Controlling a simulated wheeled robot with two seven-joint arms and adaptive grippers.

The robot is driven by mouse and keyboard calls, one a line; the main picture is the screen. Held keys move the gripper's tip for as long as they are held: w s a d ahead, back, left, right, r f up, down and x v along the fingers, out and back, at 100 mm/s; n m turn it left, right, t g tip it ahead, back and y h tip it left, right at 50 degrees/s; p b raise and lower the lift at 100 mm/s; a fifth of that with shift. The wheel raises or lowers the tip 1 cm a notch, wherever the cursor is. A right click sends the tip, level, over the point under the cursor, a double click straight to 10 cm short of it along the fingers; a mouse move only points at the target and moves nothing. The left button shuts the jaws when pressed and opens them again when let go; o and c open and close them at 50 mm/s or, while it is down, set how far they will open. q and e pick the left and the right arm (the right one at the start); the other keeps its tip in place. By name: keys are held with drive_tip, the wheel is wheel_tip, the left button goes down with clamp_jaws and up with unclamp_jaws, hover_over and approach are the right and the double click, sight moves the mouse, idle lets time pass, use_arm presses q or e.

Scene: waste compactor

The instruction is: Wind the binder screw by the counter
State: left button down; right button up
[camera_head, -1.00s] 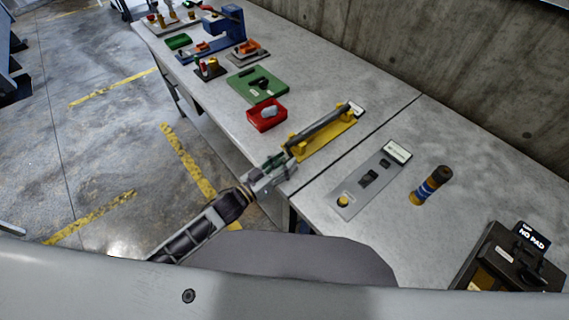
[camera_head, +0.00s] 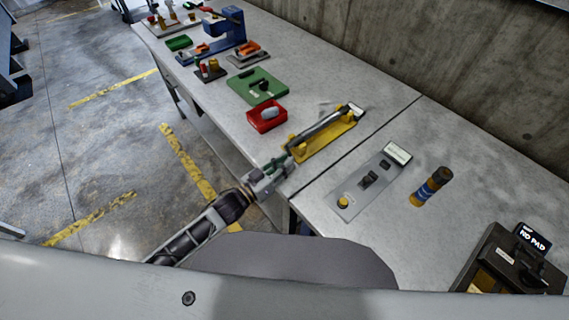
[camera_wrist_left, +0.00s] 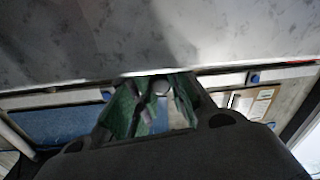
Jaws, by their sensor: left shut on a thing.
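The binder screw (camera_head: 322,133) is a dark rod lying along a yellow base on the grey bench, near the bench's front edge. A small pale counter plate (camera_head: 355,110) is at its far end; I cannot read it. My left gripper (camera_head: 281,163) is at the near end of the screw, over the bench edge, shut on that end. In the left wrist view, the green fingers (camera_wrist_left: 152,108) are on either side of a small grey round end (camera_wrist_left: 161,87). The fingers hide most of what they hold. My right gripper is out of view.
A red tray (camera_head: 266,125) and a green plate (camera_head: 245,86) lie beyond the screw. To the right are a grey switch panel (camera_head: 347,203), a blue-banded cylinder (camera_head: 431,186) and a dark box with a "NO PAD" display (camera_head: 533,238). Bare bench lies between them.

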use_arm(q)
drive_tip(key=shift+w+a+f+m, duration=0.1)
drive_tip(key=shift+f+m, duration=0.05)
drive_tip(key=shift+m, duration=0.5)
drive_tip(key=shift+w+a+f+m, duration=0.1)
drive_tip(key=shift+f+m, duration=0.05)
drive_tip(key=shift+m, duration=0.5)
drive_tip(key=c, duration=1.3)
unclamp_jaws()
drive_tip(key=shift+s+a, duration=0.1)
drive_tip(key=shift+s, duration=0.05)
drive_tip(key=shift+v, duration=5.8)
drive_tip(key=shift+f, duration=0.15)
